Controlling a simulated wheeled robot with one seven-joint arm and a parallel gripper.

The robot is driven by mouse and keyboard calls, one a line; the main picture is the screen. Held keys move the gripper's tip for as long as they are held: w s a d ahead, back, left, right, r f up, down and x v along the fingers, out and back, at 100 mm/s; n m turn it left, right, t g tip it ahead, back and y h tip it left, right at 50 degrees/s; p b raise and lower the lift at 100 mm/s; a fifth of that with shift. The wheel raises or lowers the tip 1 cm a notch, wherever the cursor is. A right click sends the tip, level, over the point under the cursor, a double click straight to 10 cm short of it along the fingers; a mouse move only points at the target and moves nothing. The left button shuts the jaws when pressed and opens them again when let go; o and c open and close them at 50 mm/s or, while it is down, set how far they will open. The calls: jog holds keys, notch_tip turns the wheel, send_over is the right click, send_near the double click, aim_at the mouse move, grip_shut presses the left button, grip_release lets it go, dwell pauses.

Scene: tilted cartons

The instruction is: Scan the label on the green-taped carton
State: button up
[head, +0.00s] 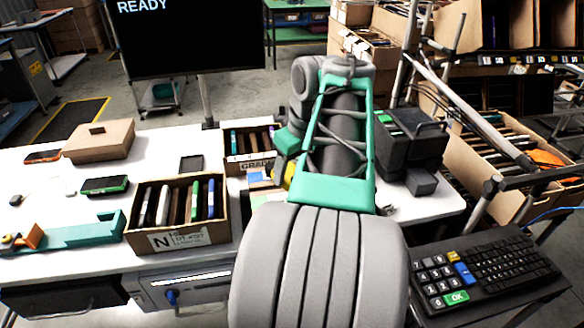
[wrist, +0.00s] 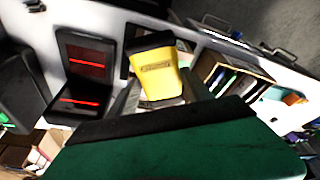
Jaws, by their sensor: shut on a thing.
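My gripper (wrist: 160,92) is shut on a yellow, black-topped tool (wrist: 160,84), which looks like a hand scanner. In the head view my arm hides most of the gripper, and a bit of yellow (head: 289,172) shows at its left. An open carton marked N (head: 183,238) stands at the table's front, full of upright slim items; it also shows at the right of the wrist view (wrist: 207,66). A second open carton with a GRADE label (head: 256,165) stands behind it, partly hidden by my arm. I cannot make out green tape on either carton.
A black device (head: 412,150) stands on the table right of my arm; the wrist view shows red lines on it (wrist: 85,62). A closed brown box (head: 98,140), a teal holder (head: 75,235) and a keyboard (head: 485,270) are around. A dark screen (head: 190,40) reads READY.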

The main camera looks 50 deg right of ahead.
notch_tip(320, 180, up, 5)
jog(key=p, duration=0.5)
jog(key=shift+r, duration=0.15)
